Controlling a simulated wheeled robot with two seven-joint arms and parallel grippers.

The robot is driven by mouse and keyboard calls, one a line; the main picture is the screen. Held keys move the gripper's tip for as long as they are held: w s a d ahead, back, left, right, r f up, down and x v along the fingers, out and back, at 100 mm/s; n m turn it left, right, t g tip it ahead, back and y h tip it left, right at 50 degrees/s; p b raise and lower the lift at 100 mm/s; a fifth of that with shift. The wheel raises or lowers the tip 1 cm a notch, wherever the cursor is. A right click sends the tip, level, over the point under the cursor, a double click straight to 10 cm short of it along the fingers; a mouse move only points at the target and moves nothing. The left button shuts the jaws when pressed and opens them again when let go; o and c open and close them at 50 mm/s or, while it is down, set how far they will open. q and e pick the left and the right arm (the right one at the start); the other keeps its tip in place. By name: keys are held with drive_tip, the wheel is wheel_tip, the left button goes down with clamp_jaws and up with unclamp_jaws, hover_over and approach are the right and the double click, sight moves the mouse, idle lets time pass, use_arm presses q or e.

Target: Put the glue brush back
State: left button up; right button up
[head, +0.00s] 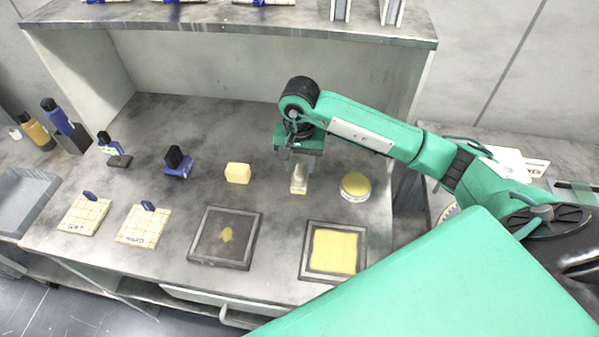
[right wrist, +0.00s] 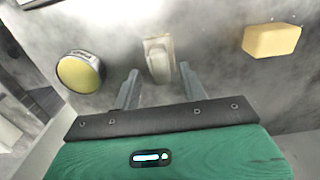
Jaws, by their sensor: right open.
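A pale beige upright piece, which looks like the glue brush (head: 298,184), stands on the grey bench below my right gripper (head: 298,163). In the right wrist view the glue brush (right wrist: 158,60) shows just ahead of the open fingers, roughly centred between their tips. My right gripper (right wrist: 157,72) is open and empty, pointing down; whether a finger touches the brush I cannot tell. A round tin with a yellow top (head: 356,186) stands just right of it and shows at left in the right wrist view (right wrist: 80,73). My left gripper is out of view.
A yellow block (head: 238,173) lies left of the brush. Two dark-framed square plates, one with a small yellow blob (head: 198,250) and one with a yellow sheet (head: 307,267), lie in front. Blue-handled tools (head: 178,168) stand further left. A shelf (head: 230,29) overhangs the back.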

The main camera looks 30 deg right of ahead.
sight(299, 170)
wheel_tip(299, 170, up, 7)
drive_tip(key=shift+f+b, duration=0.1)
drive_tip(key=shift+b, duration=0.8)
drive_tip(key=shift+r, duration=0.65)
